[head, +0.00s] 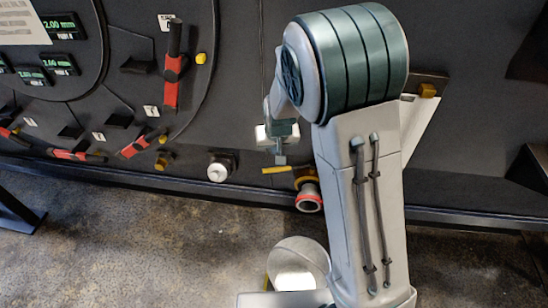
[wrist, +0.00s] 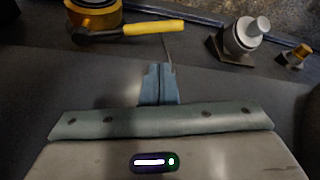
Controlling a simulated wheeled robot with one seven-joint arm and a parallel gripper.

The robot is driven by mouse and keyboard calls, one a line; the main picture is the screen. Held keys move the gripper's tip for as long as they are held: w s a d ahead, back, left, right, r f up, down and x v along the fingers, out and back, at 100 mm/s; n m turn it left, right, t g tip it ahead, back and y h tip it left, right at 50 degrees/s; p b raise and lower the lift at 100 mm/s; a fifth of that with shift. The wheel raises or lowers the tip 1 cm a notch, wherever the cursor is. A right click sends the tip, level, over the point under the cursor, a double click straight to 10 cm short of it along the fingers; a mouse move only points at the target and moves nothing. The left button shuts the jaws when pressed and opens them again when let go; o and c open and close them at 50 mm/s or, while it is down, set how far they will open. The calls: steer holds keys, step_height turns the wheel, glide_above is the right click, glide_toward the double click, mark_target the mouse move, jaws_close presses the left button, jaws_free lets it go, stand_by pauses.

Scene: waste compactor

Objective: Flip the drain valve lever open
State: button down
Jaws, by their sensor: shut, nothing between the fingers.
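The drain valve is a yellow-orange body (head: 303,176) low on the dark panel, with a red-rimmed white outlet (head: 309,199) below it. Its lever (head: 275,170) has a yellow grip and sticks out to the left of the body, roughly level. In the wrist view the lever's yellow grip (wrist: 150,28) lies across the top, joined by a dark neck to the yellow-orange body (wrist: 95,14) at upper left. My gripper (head: 280,160) is shut and empty, just above the lever in the head view. In the wrist view its fingertips (wrist: 158,68) point toward the grip's free end; contact cannot be told.
A white knob (head: 220,167) on a dark mount stands left of the lever; it also shows in the wrist view (wrist: 248,32). A small yellow knob (head: 163,160) is farther left. Several red-handled levers and a red-black lever (head: 172,75) are on the left panel. Concrete floor lies below.

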mark_target(287, 169)
steer(key=x, duration=1)
steer(key=shift+b, duration=0.35)
steer(key=shift+s+a, duration=0.1)
